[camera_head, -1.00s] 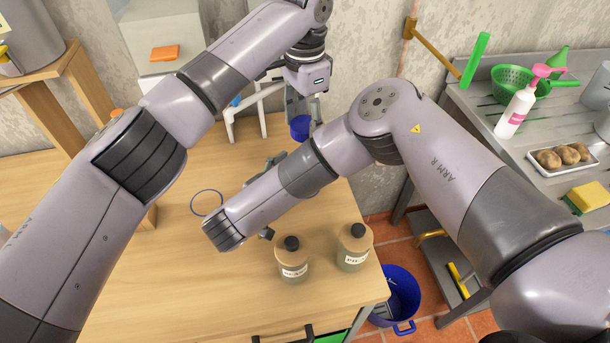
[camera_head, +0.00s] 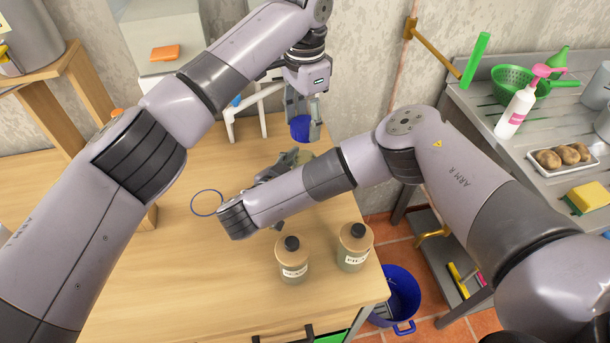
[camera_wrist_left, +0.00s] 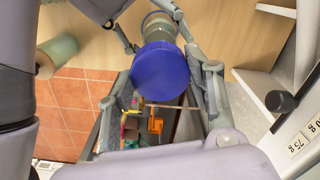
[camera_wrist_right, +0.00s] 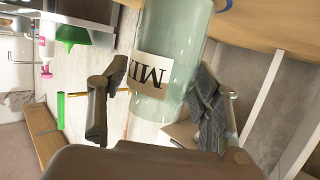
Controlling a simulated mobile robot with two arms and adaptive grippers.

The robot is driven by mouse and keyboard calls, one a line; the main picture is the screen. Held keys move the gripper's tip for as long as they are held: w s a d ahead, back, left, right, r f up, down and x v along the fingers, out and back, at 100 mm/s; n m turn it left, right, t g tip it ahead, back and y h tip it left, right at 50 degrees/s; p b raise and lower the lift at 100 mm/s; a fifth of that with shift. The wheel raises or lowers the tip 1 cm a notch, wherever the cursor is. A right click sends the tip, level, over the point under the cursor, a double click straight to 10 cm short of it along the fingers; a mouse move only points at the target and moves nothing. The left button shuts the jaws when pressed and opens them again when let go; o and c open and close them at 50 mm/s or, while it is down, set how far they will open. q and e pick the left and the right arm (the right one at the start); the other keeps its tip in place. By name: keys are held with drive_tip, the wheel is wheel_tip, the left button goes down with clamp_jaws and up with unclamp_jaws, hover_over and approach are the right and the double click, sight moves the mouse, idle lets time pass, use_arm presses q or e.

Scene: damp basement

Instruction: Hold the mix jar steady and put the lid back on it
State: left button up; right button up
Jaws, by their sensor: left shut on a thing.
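The blue lid (camera_head: 300,129) is gripped in my left gripper (camera_head: 304,116), above the back right part of the table. It also shows between the fingers in the left wrist view (camera_wrist_left: 161,70). The mix jar (camera_head: 305,158) is greenish glass and mostly hidden behind my right gripper (camera_head: 283,163) in the head view. In the right wrist view the jar (camera_wrist_right: 172,50) shows upside down with part of its label. The right fingers are spread, one on each side of the jar; I cannot tell whether they touch it.
Two jars with tan tops and black knobs, left (camera_head: 292,262) and right (camera_head: 354,247), stand near the table's front right. A blue ring (camera_head: 207,203) marks the clear tabletop. A blue bucket (camera_head: 398,295) is on the floor.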

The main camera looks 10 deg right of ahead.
clamp_jaws()
use_arm(q)
drive_tip(key=shift+f, duration=2.5)
drive_tip(key=shift+f, duration=0.1)
drive_tip(key=shift+f, duration=0.8)
drive_tip(key=shift+f, duration=0.55)
